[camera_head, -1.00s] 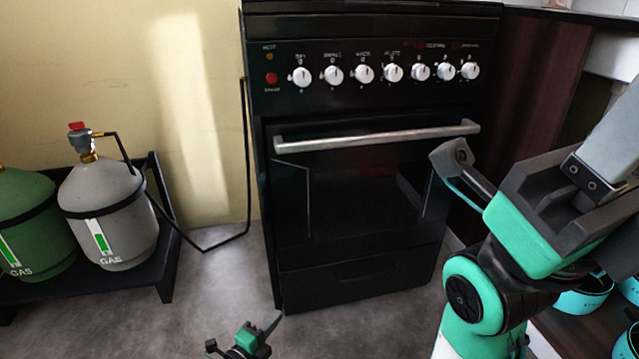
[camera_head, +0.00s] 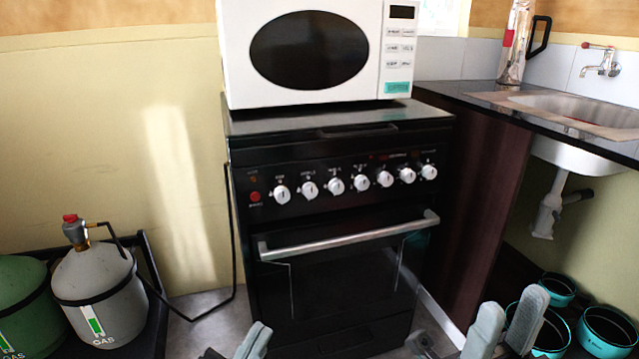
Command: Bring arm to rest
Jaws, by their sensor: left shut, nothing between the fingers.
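My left gripper (camera_head: 250,343) shows at the bottom edge in the head view, in front of the stove. It is shut and holds nothing. Only its pale grey finger end and a dark part show; the rest is cut off. My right gripper (camera_head: 513,302) is at the lower right, in front of the teal pots. Its two grey fingers point up and stand apart, with nothing seen between them.
A black stove (camera_head: 335,240) with a silver handle carries a white microwave (camera_head: 360,50). Gas bottles (camera_head: 97,300) stand at left. A sink (camera_head: 580,108) is set in the dark counter at right. Several teal pots (camera_head: 606,330) sit below it. A strip of grey floor (camera_head: 200,335) is clear.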

